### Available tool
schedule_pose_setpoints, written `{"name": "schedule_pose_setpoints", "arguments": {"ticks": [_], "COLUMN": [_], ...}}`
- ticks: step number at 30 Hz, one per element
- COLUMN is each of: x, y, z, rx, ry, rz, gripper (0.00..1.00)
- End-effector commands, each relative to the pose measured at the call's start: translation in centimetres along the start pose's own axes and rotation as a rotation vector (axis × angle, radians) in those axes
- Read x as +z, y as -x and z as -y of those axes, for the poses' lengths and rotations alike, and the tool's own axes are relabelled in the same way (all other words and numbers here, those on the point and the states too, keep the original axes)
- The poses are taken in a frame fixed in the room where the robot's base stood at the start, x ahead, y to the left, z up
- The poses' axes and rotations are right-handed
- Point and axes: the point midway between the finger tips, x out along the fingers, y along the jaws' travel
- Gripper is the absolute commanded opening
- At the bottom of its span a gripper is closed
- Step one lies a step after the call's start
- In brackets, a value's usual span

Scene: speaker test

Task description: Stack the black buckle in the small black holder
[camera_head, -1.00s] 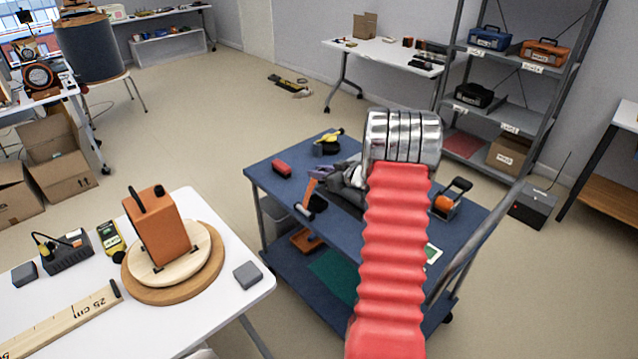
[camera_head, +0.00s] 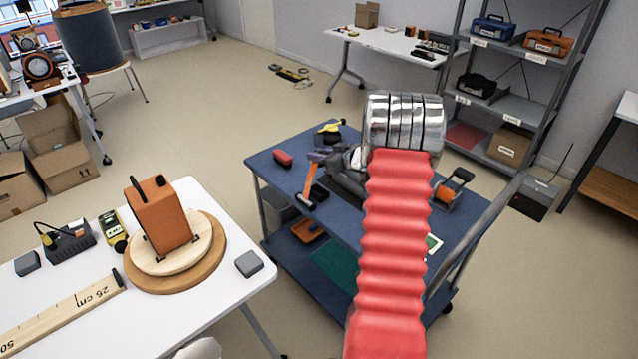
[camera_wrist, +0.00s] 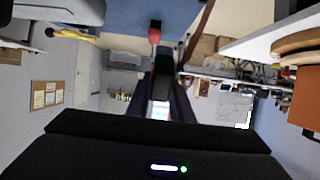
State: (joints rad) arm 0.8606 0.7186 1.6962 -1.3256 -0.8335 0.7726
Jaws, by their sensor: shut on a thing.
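My gripper (camera_head: 322,158) hangs over the left middle of the blue cart, partly hidden behind my red arm. In the wrist view my gripper (camera_wrist: 160,92) is shut on a dark thing between its fingers. The fingers cover most of this thing, so I cannot tell that it is the black buckle. An orange strip (camera_head: 309,179) shows just below the gripper, beside a small dark item on the cart. I cannot tell whether that item is the small black holder.
The blue cart (camera_head: 272,178) also bears a red block (camera_head: 283,158), a black-and-yellow tool (camera_head: 328,132) and an orange-and-black item (camera_head: 449,192). A white table (camera_head: 215,310) at left bears an orange box (camera_head: 160,215) on round boards and a grey block (camera_head: 249,263). Floor shows between them.

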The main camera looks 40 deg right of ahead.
Motion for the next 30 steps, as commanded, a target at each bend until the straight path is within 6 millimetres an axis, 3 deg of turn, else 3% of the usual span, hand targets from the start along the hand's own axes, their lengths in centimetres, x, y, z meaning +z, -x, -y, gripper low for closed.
{"name": "schedule_pose_setpoints", "arguments": {"ticks": [8,19,30], "x": [0.6,5.4,5.8], "y": [-0.2,-2.2,-2.4], "z": [0.0,0.0,0.0], "rx": [-0.001,-0.001,0.000], "ry": [-0.002,-0.003,0.000], "rz": [0.001,0.001,-0.001], "gripper": [0.00,0.00,0.00]}}
